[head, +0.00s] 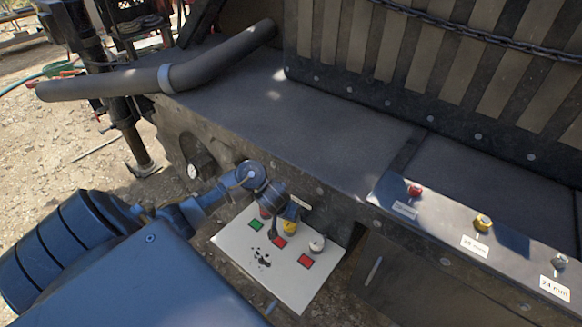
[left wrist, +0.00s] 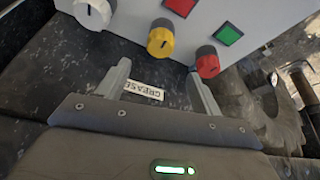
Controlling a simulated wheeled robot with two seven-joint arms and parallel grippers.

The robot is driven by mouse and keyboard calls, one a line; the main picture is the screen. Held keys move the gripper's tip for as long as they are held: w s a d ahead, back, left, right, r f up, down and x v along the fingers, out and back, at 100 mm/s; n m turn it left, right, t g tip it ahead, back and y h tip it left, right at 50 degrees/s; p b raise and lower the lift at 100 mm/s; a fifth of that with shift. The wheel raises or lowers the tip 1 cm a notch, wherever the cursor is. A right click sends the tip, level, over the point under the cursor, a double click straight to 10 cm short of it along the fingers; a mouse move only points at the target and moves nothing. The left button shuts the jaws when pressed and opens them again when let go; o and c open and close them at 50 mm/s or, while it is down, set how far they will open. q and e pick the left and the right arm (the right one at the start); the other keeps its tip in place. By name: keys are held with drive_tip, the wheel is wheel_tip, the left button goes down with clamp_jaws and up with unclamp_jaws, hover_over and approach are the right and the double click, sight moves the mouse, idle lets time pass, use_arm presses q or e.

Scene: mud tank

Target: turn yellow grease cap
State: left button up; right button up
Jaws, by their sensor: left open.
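A white control panel (head: 235,245) carries a row of knobs: red (head: 265,212), yellow (head: 290,228) and white (head: 316,244). My left gripper (left wrist: 158,72) is open and empty. In the left wrist view its fingertips are apart, either side of the yellow cap's line and just short of it. In the head view the gripper (head: 286,212) partly hides the knobs. My right gripper is not in view.
Red and green buttons sit beside the knobs. A ledge at right holds a second yellow cap (head: 483,222), a red one (head: 415,190) and a grey one (head: 559,262).

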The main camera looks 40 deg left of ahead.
use_arm(q)
drive_tip(key=b, duration=0.2)
hover_over(289, 224)
drive_tip(key=s, duration=0.2)
wheel_tip(289, 224, down, 4)
drive_tip(key=b+x, duration=0.1)
drive_tip(key=x, duration=0.1)
drive_tip(key=b+x, duration=0.1)
drive_tip(key=x, duration=0.1)
drive_tip(key=shift+w+d, duration=0.1)
drive_tip(key=shift+d, duration=0.15)
drive_tip(key=shift+w+f+b, duration=0.15)
drive_tip(key=shift+f+b, duration=0.15)
drive_tip(key=shift+b, duration=0.05)
drive_tip(key=shift+w+f, duration=0.1)
drive_tip(key=shift+f, duration=0.1)
drive_tip(key=c, duration=1)
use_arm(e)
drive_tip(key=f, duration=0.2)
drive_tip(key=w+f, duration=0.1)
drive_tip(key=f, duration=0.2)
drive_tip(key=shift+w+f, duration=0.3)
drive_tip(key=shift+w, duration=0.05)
